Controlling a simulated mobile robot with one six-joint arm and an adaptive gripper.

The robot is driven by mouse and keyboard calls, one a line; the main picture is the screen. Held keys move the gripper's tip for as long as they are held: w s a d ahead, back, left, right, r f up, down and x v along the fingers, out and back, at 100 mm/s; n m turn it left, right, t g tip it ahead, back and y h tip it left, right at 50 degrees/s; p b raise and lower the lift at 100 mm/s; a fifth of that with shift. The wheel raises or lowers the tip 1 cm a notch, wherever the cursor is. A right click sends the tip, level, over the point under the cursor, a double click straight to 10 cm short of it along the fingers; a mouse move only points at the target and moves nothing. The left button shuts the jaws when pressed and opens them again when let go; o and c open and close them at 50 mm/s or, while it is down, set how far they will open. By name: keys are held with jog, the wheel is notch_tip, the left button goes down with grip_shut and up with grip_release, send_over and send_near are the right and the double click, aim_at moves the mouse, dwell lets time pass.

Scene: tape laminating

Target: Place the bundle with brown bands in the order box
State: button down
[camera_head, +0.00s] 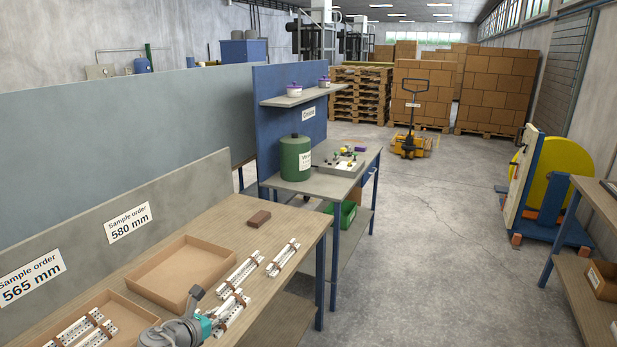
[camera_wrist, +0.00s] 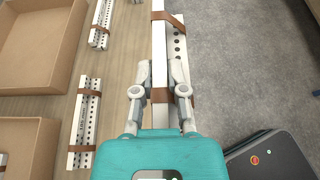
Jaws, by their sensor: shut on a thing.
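My gripper (camera_wrist: 160,85) is shut on a bundle of white perforated strips with brown bands (camera_wrist: 174,45), at the bench's right edge in the wrist view. In the head view, my gripper (camera_head: 213,318) is at the bottom, with the held bundle (camera_head: 233,308) partly behind it. Whether the bundle touches the bench is unclear. Two other brown-banded bundles lie on the bench: one (camera_head: 240,272) beside the box and one (camera_head: 283,257) farther back. An open, empty cardboard box (camera_head: 165,262) stands below the "580 mm" sign. A second box (camera_head: 128,308), near the "565 mm" sign, holds banded bundles.
The wooden bench (camera_head: 215,213) has a low back panel with the signs. A brown block (camera_head: 258,218) lies near its far end. Another bench (camera_head: 330,185) with a green canister (camera_head: 295,158) stands beyond.

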aim_at(218, 313)
jog(key=shift+r+p, duration=3.1)
jog(key=shift+r, duration=0.4)
jog(key=shift+s, duration=0.1)
